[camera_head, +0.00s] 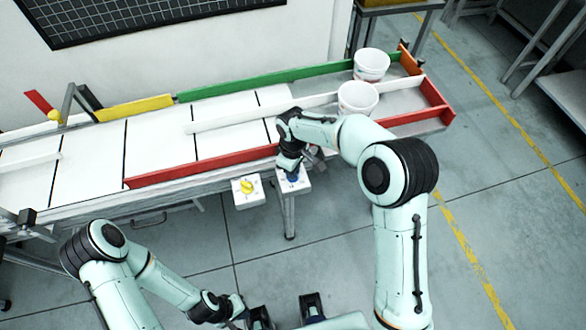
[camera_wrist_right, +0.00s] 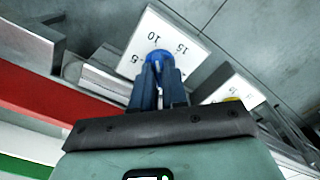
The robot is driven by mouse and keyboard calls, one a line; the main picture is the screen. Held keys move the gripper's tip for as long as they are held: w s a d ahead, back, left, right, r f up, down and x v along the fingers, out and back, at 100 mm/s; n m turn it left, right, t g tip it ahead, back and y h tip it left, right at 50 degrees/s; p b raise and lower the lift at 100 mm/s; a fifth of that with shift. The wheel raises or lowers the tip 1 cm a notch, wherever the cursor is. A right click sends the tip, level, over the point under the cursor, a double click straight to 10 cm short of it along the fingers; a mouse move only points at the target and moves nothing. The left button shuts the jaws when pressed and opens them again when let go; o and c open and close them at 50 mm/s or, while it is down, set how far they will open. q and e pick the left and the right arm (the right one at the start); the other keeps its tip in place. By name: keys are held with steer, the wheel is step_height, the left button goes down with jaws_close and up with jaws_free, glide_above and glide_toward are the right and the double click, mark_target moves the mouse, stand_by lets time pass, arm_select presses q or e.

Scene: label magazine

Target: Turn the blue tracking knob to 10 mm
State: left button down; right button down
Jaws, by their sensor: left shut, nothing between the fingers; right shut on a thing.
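The blue tracking knob (camera_wrist_right: 157,57) sits on a white dial plate (camera_wrist_right: 190,42) printed with 5, 10 and 15. My right gripper (camera_wrist_right: 158,80) is shut on this knob, its two dark fingers on either side of it. In the head view the knob's white box (camera_head: 296,185) shows at the table's front edge, with my right gripper (camera_head: 290,170) over it and hiding most of the knob. I cannot tell which number the knob points to. My left gripper (camera_head: 246,315) is shut and empty at the bottom of the head view, away from the knob.
A second white box with a yellow knob (camera_head: 246,187) is just left of the blue one. Behind them runs the conveyor table with a red rail (camera_head: 200,167), a white rail and a green rail (camera_head: 260,79). Two white buckets (camera_head: 371,65) stand at its right end.

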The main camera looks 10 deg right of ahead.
steer(key=c, duration=1.2)
jaws_free()
steer(key=shift+o, duration=0.2)
step_height(320, 180, up, 13)
steer(key=p, duration=0.1)
steer(key=shift+r, duration=0.2)
